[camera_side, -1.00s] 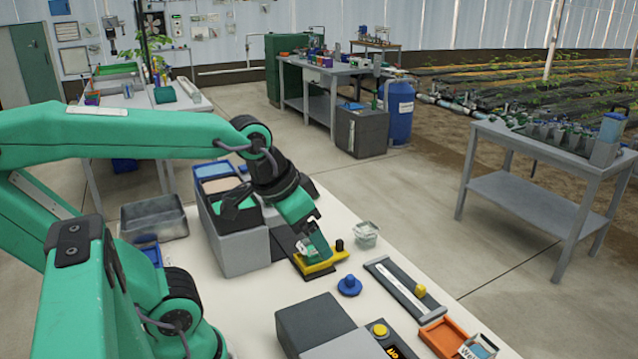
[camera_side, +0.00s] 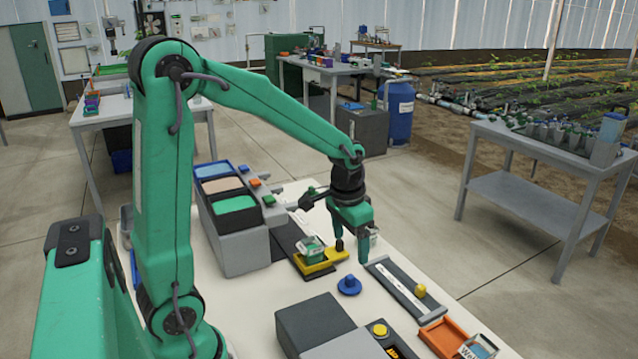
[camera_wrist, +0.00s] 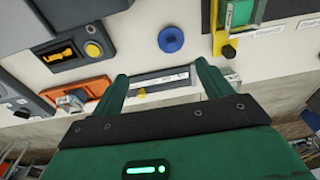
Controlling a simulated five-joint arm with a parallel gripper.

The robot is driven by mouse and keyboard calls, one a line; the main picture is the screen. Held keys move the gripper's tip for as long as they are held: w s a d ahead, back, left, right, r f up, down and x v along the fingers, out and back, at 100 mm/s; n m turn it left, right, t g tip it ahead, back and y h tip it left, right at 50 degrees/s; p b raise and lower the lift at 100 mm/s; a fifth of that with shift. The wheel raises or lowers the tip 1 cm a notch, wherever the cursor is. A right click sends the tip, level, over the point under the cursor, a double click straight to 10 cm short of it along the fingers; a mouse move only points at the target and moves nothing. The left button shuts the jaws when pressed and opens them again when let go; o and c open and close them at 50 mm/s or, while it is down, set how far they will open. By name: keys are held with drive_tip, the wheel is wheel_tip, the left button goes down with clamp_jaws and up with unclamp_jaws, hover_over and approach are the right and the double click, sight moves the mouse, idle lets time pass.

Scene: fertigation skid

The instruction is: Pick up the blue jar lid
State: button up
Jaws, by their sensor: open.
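The blue jar lid (camera_side: 349,285) is a small round disc with a raised knob. It lies flat on the white table, in front of the yellow holder. It also shows in the wrist view (camera_wrist: 171,39), beyond the fingertips and fully visible. My gripper (camera_side: 357,245) hangs above the table behind the lid, near the yellow holder's right end. In the wrist view my gripper (camera_wrist: 163,72) has its two green fingers spread, with nothing held between them. The lid is apart from the fingers.
The yellow holder (camera_side: 322,263) carries a green-labelled box and a black peg. A dark rail with a yellow slider (camera_side: 420,290) lies right of the lid. A grey box (camera_side: 312,322) and an orange tray (camera_side: 447,335) are nearer the front. Bare white table surrounds the lid.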

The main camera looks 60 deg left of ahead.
drive_tip(key=g, duration=0.1)
hover_over(352, 276)
wheel_tip(352, 276, down, 6)
drive_tip(key=shift+s, duration=0.15)
drive_tip(key=shift+f, duration=1.3)
drive_tip(key=shift+f, duration=0.1)
drive_tip(key=shift+a+f, duration=0.1)
drive_tip(key=shift+f, duration=2.4)
drive_tip(key=c, duration=1.1)
drive_tip(key=shift+o, duration=0.2)
drive_tip(key=shift+r, duration=0.15)
